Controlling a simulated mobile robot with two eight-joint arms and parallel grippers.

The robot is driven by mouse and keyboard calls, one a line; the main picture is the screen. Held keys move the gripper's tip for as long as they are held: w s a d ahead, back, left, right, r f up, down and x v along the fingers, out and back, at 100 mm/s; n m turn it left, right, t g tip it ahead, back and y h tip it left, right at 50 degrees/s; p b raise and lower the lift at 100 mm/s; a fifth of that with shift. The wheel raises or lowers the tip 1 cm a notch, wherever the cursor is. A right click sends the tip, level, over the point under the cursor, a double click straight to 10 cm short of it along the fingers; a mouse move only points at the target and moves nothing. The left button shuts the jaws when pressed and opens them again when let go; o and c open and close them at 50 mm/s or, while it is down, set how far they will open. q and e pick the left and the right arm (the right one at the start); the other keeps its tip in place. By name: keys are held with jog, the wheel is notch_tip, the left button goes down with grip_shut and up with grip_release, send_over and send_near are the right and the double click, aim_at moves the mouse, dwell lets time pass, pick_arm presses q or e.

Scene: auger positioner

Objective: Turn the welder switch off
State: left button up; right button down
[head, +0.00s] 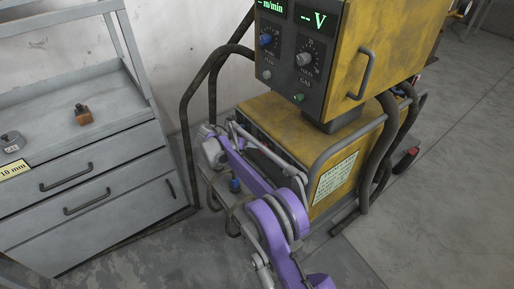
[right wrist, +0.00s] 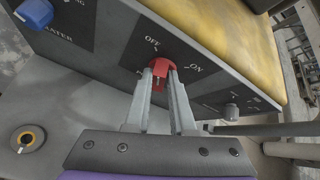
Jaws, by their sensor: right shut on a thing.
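The welder (head: 285,125) is a worn yellow machine on a cart in the head view. Its red switch (right wrist: 161,65) sits on the dark front panel in the right wrist view, with OFF printed at its upper left and ON at its right. My right gripper (right wrist: 160,74) is shut on the switch, one grey finger on each side. The fingers partly cover the knob, and I cannot tell for sure which label it points to. My left gripper is not in view.
A yellow control box (head: 372,45) with lit green displays stands above the welder. Bent dark rails and cables surround the cart. A blue knob (right wrist: 36,12) is left of the switch. A grey drawer cabinet (head: 90,172) stands at left. The floor at right is mostly clear.

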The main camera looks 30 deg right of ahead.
pick_arm(q)
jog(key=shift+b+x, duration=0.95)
jog(key=shift+b, duration=0.05)
pick_arm(e)
jog(key=shift+w+f+n+g, duration=0.15)
jog(key=shift+n+g, duration=0.3)
jog(key=shift+g, duration=0.15)
jog(key=shift+w+f+n+g, duration=0.1)
jog(key=shift+f+n+g, duration=0.05)
jog(key=shift+n+g, duration=0.4)
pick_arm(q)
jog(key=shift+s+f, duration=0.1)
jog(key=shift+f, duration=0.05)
pick_arm(e)
jog(key=shift+g+h, duration=0.3)
jog(key=shift+g, duration=0.05)
jog(key=c, duration=0.8)
grip_release()
jog(key=shift+o, duration=0.2)
jog(key=shift+d, duration=0.1)
jog(key=shift+r, duration=0.1)
